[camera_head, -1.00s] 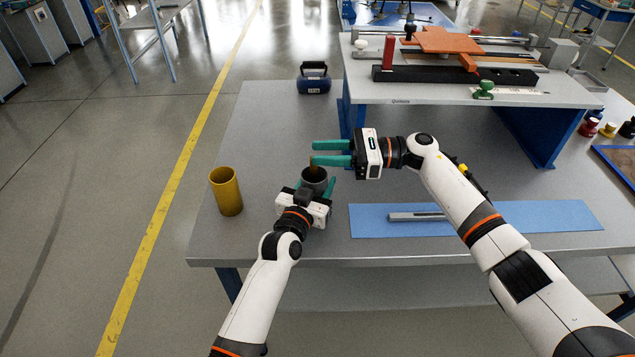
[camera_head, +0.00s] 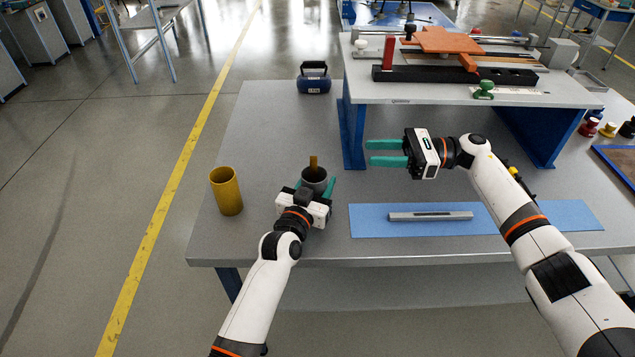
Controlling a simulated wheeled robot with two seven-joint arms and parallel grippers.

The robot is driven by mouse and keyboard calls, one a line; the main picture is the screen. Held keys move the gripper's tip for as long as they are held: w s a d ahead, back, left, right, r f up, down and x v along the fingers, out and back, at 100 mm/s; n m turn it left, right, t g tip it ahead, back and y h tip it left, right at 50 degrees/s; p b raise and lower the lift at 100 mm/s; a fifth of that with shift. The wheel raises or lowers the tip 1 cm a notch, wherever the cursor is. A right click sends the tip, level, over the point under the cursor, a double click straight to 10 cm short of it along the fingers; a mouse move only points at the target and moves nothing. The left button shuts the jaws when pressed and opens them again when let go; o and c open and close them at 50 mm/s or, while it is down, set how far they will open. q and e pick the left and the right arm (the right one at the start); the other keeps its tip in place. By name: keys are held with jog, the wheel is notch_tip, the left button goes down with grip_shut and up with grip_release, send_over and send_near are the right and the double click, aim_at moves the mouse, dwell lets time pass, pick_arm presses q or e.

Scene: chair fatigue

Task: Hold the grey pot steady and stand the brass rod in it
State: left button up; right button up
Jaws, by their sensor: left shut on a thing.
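The grey pot (camera_head: 314,181) stands on the grey table, left of the middle. My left gripper (camera_head: 317,187) is shut on it, with a green finger on either side. The brass rod (camera_head: 313,163) stands in the pot with its upper end showing above the rim; its lower part is hidden inside. My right gripper (camera_head: 386,153) is open and empty, to the right of the pot and apart from it, its green fingers pointing left.
A yellow cup (camera_head: 226,191) stands left of the pot near the table's edge. A blue mat (camera_head: 540,216) with a grey metal bar (camera_head: 430,215) lies at the front right. A dark blue weight with a handle (camera_head: 314,80) stands at the back. A raised shelf (camera_head: 420,97) holds equipment.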

jog(key=shift+d, duration=0.45)
pick_arm(q)
jog(key=o, duration=1.1)
jog(key=v, duration=1.2)
jog(key=shift+s+a+f, duration=0.1)
pick_arm(e)
jog(key=shift+a+f, duration=0.1)
